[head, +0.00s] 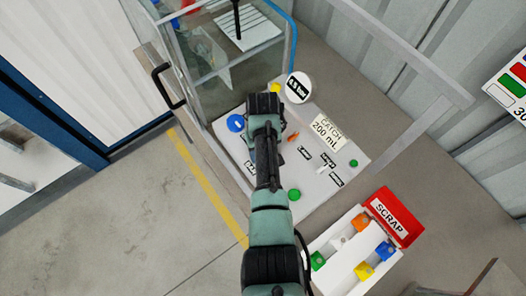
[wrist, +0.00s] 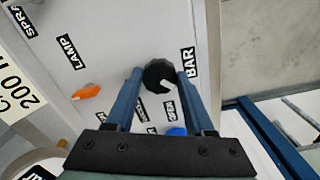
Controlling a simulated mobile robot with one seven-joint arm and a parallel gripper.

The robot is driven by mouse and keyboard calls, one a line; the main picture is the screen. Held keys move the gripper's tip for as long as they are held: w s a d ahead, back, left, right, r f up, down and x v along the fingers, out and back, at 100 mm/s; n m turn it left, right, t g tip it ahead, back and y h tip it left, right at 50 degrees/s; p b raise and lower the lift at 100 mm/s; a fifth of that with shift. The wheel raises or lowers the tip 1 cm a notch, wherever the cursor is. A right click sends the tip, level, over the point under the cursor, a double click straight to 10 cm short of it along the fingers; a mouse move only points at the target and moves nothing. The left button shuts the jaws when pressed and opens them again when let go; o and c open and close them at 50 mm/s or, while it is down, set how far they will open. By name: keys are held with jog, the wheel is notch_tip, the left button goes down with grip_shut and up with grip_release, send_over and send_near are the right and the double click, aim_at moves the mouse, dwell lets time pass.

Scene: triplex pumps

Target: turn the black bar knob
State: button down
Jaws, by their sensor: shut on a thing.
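The black bar knob (wrist: 157,72) is a round black knob with a white mark, on the light panel beside a black "BAR" label (wrist: 188,62) in the wrist view. My gripper (wrist: 161,76) has its two blue fingers on either side of the knob and is shut on it. In the head view my gripper (head: 263,104) is over the upper part of the panel (head: 327,185), and the knob is hidden under it.
An orange knob (wrist: 87,91) by the "LAMP" label and a blue part (wrist: 177,131) are close by. A glass-walled enclosure (head: 205,75) with a black handle stands at the back left. A white tray (head: 345,262) with coloured parts and a red SCRAP sign (head: 393,217) stands at right.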

jog(key=shift+w+r, duration=0.1)
jog(key=shift+c, duration=1.3)
grip_release()
notch_tip(320, 180, up, 13)
jog(key=b, duration=0.2)
